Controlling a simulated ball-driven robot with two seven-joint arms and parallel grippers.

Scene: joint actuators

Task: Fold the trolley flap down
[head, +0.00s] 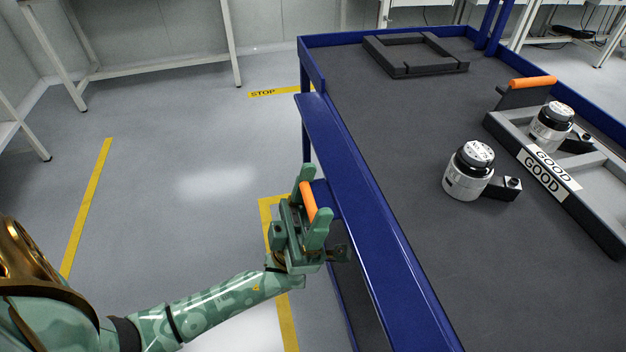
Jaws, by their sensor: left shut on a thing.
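The trolley flap (352,188) is a long blue panel along the left side of the trolley (313,68). It is swung outward from the dark trolley top, leaving that side without a raised rim; its exact tilt is hard to tell. An orange handle (309,203) sits at the flap's outer edge on a blue bracket. My left gripper (312,197) is green and shut on this handle, with one finger on either side of it. My right gripper is not in view.
On the trolley top stand two silver-and-black actuators (468,172) (550,127), one in a grey tray (602,228) labelled GOOD. A dark frame (415,55) lies at the back. Open floor with yellow markings (88,205) lies left of the trolley.

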